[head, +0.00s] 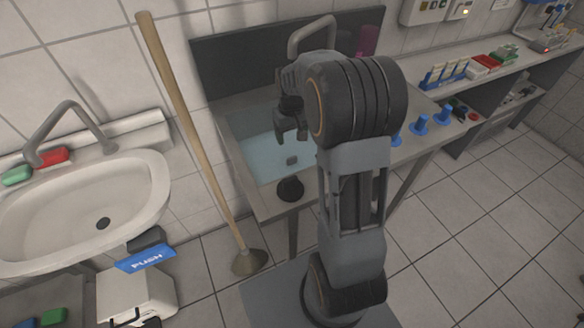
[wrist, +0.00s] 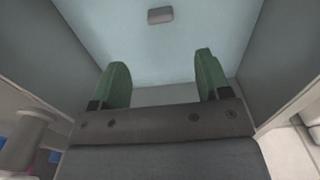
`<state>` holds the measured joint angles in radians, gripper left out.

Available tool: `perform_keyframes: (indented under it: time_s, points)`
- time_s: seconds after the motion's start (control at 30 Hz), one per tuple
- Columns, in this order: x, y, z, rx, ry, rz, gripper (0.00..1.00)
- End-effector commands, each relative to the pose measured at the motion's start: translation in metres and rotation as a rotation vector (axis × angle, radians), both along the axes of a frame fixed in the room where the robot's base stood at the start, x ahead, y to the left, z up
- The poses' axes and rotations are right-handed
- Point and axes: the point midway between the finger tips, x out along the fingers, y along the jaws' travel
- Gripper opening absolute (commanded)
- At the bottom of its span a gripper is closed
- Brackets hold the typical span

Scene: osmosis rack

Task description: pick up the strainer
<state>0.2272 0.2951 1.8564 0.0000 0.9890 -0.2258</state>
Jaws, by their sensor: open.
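My gripper (head: 291,132) is over the metal sink basin (head: 237,160) with its fingers pointing down. In the wrist view its two green fingers (wrist: 159,82) stand apart with nothing between them. A small dark grey block-like thing (head: 291,160) lies in the blue-tinted basin below the gripper; the wrist view shows a like grey thing (wrist: 160,15) beyond the fingertips. A round black thing (head: 290,189) sits at the front rim of the basin. I cannot tell which of these is the strainer. My arm hides the right part of the basin.
A curved faucet (head: 312,32) rises behind the basin. A wooden-handled plunger (head: 190,130) leans left of it. A white washbasin (head: 85,215) is farther left. Blue items (head: 420,125) and racks (head: 445,73) stand to the right. Basin walls surround the gripper.

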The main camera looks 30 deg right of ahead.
Motion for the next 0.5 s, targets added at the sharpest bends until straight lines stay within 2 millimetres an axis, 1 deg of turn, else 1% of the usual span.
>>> perform_keyframes:
  time_s: [0.03, 0.2, 0.33, 0.5]
  points:
    - [-0.001, 0.000, -0.012, 0.001, 0.006, -0.001, 0.70]
    - [-0.001, -0.001, -0.042, 0.001, 0.005, -0.002, 0.70]
    - [-0.001, -0.001, -0.058, 0.001, 0.005, -0.002, 0.70]
    - [-0.001, -0.001, -0.068, 0.000, 0.002, -0.002, 0.70]
